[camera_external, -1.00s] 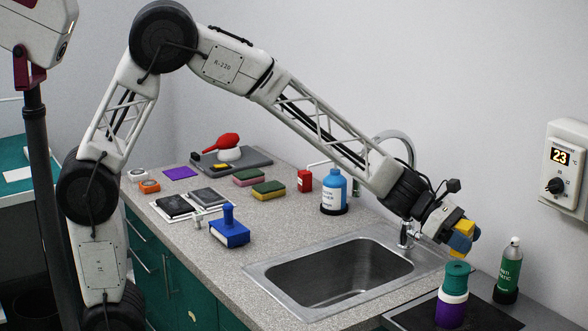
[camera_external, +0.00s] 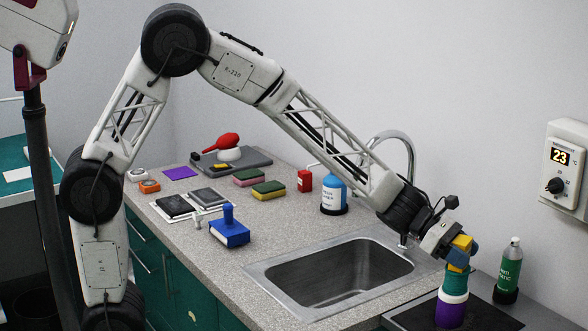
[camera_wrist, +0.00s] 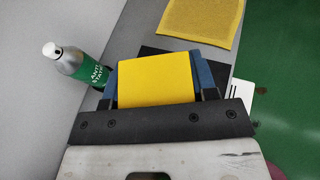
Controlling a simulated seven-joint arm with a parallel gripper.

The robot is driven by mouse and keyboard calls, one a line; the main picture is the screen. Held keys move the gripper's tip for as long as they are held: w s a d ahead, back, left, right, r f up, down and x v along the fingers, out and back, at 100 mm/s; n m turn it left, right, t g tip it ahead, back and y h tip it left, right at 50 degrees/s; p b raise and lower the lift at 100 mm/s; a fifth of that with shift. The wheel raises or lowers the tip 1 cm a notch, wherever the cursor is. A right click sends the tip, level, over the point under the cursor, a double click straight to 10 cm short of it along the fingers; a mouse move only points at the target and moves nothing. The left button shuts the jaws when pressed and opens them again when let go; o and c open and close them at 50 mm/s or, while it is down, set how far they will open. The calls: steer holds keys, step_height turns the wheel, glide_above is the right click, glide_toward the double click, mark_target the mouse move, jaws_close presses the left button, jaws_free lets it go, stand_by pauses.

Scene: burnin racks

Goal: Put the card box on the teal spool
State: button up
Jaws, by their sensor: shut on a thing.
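My gripper (camera_external: 459,257) has blue fingertips and is shut on a yellow box, which I take as the card box (camera_external: 462,242). The box also shows in the wrist view (camera_wrist: 155,80), clamped between the two blue fingers. In the external view the box is right above the teal spool (camera_external: 455,283), its lower edge at the spool's top. I cannot tell whether they touch. The teal spool stands upright on a purple spool (camera_external: 451,311). Both spools are hidden in the wrist view.
A green spray bottle (camera_external: 509,272) stands close to the right of the spools; it also shows in the wrist view (camera_wrist: 80,65). The spools stand on a dark mat (camera_external: 490,318). The sink (camera_external: 345,272) lies to the left. A thermostat (camera_external: 561,170) hangs on the wall.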

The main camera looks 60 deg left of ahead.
steer(key=o, duration=0.9)
steer(key=shift+o, duration=0.2)
steer(key=shift+r, duration=0.15)
steer(key=shift+v, duration=0.9)
steer(key=v, duration=1)
steer(key=shift+s, duration=0.15)
